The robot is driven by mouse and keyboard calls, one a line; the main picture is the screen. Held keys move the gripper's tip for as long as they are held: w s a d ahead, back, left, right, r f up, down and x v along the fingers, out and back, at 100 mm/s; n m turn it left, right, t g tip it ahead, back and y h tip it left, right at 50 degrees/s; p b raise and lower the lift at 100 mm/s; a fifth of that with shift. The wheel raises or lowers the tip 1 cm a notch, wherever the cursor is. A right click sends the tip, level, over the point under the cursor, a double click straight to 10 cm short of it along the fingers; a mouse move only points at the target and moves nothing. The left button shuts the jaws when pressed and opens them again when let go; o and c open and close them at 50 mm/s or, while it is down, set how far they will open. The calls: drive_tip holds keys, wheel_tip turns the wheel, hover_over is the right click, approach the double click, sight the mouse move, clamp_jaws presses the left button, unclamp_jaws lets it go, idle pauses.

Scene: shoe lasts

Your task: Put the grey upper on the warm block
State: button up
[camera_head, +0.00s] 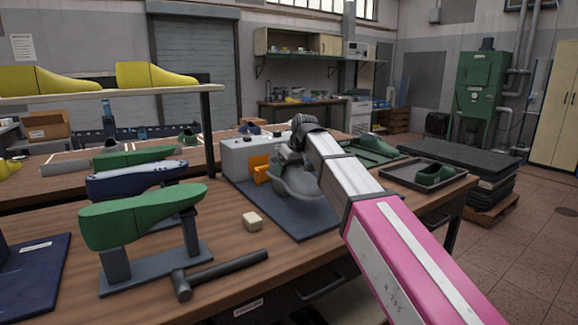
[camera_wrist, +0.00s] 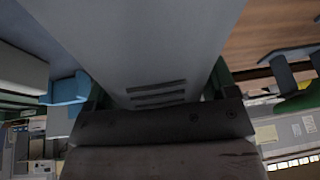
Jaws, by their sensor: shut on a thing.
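The grey upper (camera_head: 298,182) is in my gripper (camera_head: 292,158), in front of a light grey box unit (camera_head: 246,152) in the head view. It hangs over the dark mat (camera_head: 285,222); I cannot tell whether it touches anything below. An orange shaped piece (camera_head: 260,168) is at the front of the unit, just left of the upper; the warm block seems to be here, partly hidden by the upper.
A green last (camera_head: 140,218) on a stand, a dark hammer (camera_head: 225,270) and a small cream block (camera_head: 252,221) are left of the mat. A blue last (camera_head: 130,181) is behind.

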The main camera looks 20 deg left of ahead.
drive_tip(key=shift+f, duration=3.15)
drive_tip(key=shift+f, duration=0.2)
drive_tip(key=o, duration=0.9)
drive_tip(key=shift+s+d+r, duration=0.1)
drive_tip(key=shift+r, duration=0.05)
drive_tip(key=v, duration=1)
drive_tip(key=shift+r, duration=0.25)
